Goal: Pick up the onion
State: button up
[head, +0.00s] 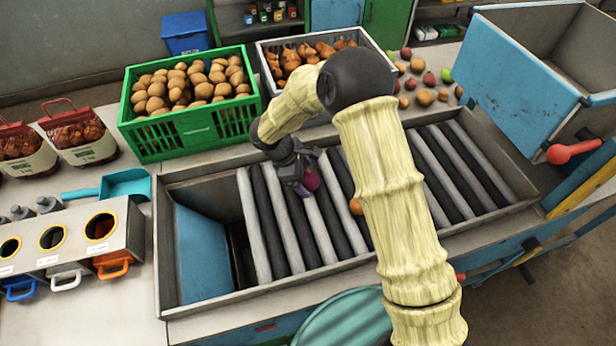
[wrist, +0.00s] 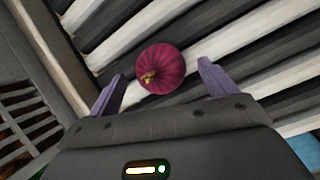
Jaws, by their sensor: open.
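A round purple-red onion (wrist: 160,68) with a small tan stem rests on the grey and black rollers. In the wrist view it lies just ahead of and between the two purple-grey fingers of my gripper (wrist: 156,95). The fingers are spread apart, with a gap on each side of the onion. In the head view my gripper (head: 300,184) is low over the rollers, and the onion (head: 311,180) shows partly beside it; part of it is hidden.
The rollers sit in a metal-rimmed trough (head: 480,234). A green crate of potatoes (head: 190,137) and a crate of brown produce (head: 268,62) stand behind it. A small brown round item (head: 355,206) lies on the rollers. A blue hopper (head: 512,75) stands at right.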

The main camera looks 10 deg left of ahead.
aim_at(306, 173)
jog(key=shift+x, duration=0.75)
jog(key=shift+s, duration=0.1)
jog(key=c, duration=1.1)
jog(key=shift+r, duration=0.55)
notch_tip(306, 173, up, 9)
jog(key=shift+b, duration=0.85)
